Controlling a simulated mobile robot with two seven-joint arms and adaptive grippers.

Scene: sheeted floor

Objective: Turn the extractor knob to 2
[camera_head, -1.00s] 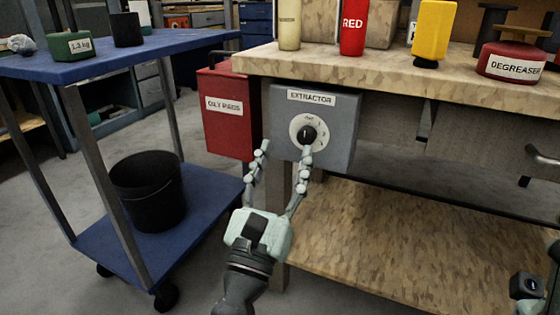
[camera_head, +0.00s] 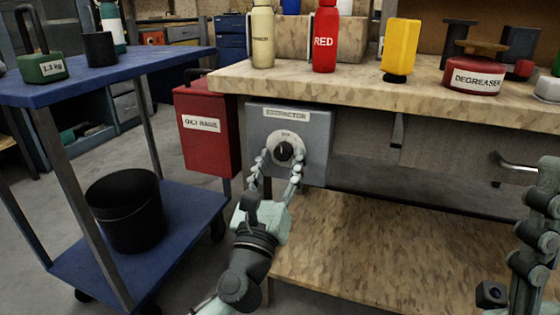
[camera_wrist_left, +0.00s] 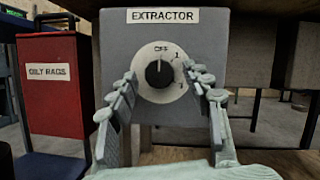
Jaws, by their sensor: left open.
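The extractor box (camera_head: 318,130) is a grey box under the front edge of the workbench. Its black knob (camera_head: 284,151) sits on a round white dial (camera_head: 284,137). In the left wrist view the knob (camera_wrist_left: 159,74) points up at OFF, with a 1 at its upper right; the lower right marking is partly hidden by a finger. My left gripper (camera_head: 278,167) is open, its fingers on either side of the dial in the picture; I see no clear contact with the knob. Jointed links of my right gripper (camera_head: 532,240) show at the right edge, its jaws unclear.
A red oily rags bin (camera_head: 207,145) stands left of the box. A blue cart (camera_head: 150,65) with a black bucket (camera_head: 125,210) on its lower shelf is farther left. The workbench top (camera_head: 350,90) holds bottles and a degreaser tin (camera_head: 472,77). A lower shelf (camera_head: 370,250) lies below the box.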

